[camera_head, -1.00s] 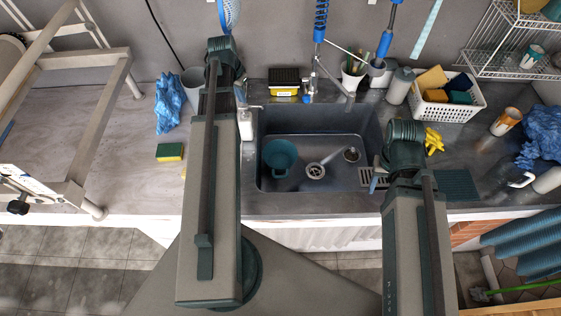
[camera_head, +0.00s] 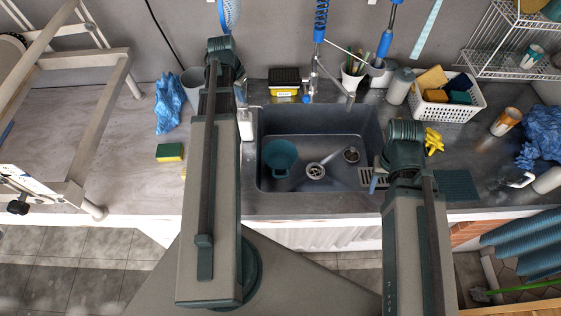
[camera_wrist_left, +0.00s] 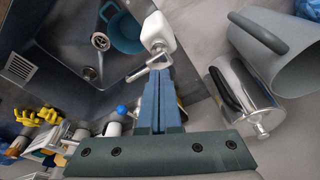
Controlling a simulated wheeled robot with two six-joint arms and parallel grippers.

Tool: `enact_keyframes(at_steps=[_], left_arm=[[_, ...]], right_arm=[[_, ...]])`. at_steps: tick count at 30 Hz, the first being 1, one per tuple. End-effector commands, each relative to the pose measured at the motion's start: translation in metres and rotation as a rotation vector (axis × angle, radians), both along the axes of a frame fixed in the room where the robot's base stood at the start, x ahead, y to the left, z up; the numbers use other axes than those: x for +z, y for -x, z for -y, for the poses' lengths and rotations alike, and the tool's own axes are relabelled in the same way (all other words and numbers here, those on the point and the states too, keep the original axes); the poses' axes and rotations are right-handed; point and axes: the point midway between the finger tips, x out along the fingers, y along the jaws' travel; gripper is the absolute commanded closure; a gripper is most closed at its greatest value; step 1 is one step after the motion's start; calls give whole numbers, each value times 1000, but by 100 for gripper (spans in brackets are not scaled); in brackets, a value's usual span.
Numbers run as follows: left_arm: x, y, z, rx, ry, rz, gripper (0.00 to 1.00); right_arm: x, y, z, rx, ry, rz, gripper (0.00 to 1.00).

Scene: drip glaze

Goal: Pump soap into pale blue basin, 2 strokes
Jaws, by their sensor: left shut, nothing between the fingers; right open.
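The basin (camera_head: 280,158) is a round teal-blue bowl with a small handle, standing in the left part of the sink. It also shows in the left wrist view (camera_wrist_left: 122,36). The soap dispenser (camera_head: 246,124) is a white bottle at the sink's left back corner. In the left wrist view the bottle (camera_wrist_left: 158,28) has a metal pump spout. My left gripper (camera_head: 241,92) is shut and empty, its fingertips (camera_wrist_left: 158,72) at the pump head; whether they touch is unclear. My right gripper (camera_head: 377,181) is open over the sink's right front, its fingers mostly hidden by my arm.
The sink (camera_head: 330,180) has a drain and a faucet behind it. A sponge (camera_head: 170,152) and blue cloth (camera_head: 169,102) lie left. A white basket (camera_head: 450,106) and yellow gloves (camera_head: 433,141) are right. A metal pot (camera_wrist_left: 240,92) and grey mug (camera_wrist_left: 285,50) stand near my left gripper.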

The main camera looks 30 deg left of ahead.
Motion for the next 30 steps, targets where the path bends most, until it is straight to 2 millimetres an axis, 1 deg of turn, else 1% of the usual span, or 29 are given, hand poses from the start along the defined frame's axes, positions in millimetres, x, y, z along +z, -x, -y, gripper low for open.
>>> enact_keyframes(at_steps=[13,30], left_arm=[[-2,0,0,0,0,0,100],[-21,0,0,0,0,0,100]], right_arm=[[-2,0,0,0,0,0,50],[-21,0,0,4,1,0,50]])
